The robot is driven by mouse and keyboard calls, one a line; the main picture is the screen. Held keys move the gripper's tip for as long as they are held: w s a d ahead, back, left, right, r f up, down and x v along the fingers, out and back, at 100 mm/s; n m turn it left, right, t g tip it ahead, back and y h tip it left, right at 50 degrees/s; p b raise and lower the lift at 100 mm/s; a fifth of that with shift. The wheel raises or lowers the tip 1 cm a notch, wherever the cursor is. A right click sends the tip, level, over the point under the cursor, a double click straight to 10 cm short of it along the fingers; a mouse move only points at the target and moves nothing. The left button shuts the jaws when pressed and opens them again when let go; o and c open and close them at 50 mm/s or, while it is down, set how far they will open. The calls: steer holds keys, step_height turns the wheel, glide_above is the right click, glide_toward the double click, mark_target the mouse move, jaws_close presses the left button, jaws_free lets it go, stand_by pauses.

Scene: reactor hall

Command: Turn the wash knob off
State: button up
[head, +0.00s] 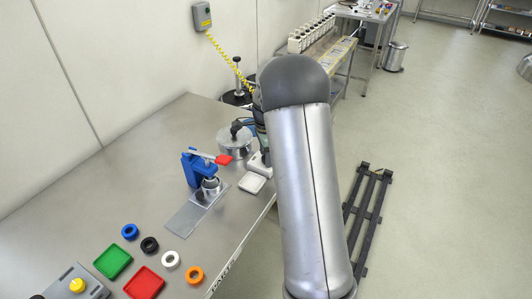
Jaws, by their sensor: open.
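I cannot make out which part is the wash knob. A grey box with a round yellow knob (77,285) sits at the bottom left corner of the bench, cut by the picture edge. A steel pot (236,145) with a black knob (235,128) on its lid stands at the bench's far right part. My arm reaches up the middle of the picture, and its wrist shows only in part just right of the pot. My gripper's fingers are hidden behind the arm, so their distance to any knob cannot be seen.
On the bench stand a blue press (190,168) with a red handle end, a white dish (252,183), green (113,261) and red (144,284) trays, and several coloured rings. A black rack (368,215) lies on the floor at right. The bench's left middle is clear.

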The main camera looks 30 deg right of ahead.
steer(key=c, duration=1)
steer(key=shift+n, duration=0.3)
steer(key=n+b, duration=0.2)
steer(key=n, duration=0.1)
steer(key=shift+n, duration=0.3)
steer(key=n+b, duration=0.1)
steer(key=n, duration=0.3)
steer(key=shift+n+b, duration=0.3)
steer(key=n+b, duration=0.1)
steer(key=n, duration=0.3)
steer(key=shift+r+n+b, duration=0.1)
steer(key=shift+n+b, duration=0.2)
steer(key=shift+n, duration=2.2)
